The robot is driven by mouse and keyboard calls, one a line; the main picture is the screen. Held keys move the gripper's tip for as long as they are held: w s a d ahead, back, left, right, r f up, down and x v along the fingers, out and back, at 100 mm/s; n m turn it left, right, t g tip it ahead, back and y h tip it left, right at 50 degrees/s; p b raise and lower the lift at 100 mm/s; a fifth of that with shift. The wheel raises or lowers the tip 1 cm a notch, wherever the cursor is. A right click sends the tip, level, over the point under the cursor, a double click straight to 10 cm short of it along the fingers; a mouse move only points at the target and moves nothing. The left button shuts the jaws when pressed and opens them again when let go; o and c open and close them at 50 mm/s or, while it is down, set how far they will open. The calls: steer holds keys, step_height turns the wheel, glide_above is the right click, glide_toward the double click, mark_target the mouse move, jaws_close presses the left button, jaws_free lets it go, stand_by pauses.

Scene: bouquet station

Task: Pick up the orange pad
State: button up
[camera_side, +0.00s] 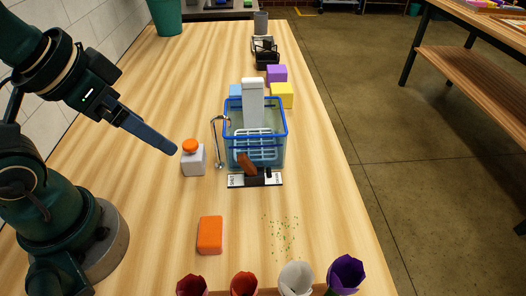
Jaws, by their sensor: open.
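The orange pad (210,235) lies flat on the wooden table (150,215) in the near middle, with its long side running away from the camera. My gripper (172,148) is at the left, above the table and up and to the left of the pad in the picture. It is open and empty, apart from the pad. Its two fingers overlap from this side, so the gap between them is hidden. Nothing covers the pad.
A white block with an orange knob (193,162) stands just right of my fingertips. A blue-rimmed basin (284,140) with a thin tap (216,150) is beyond it. Green crumbs (284,235) lie right of the pad. Several paper cones, including a purple one (346,273), line the near edge.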

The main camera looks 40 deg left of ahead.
steer(key=m+g, duration=0.6)
steer(key=m, duration=0.3)
glide_above(214, 230)
step_height(214, 230, down, 10)
steer(key=shift+r, duration=0.2)
steer(key=shift+f, duration=2.4)
steer(key=c, duration=1.3)
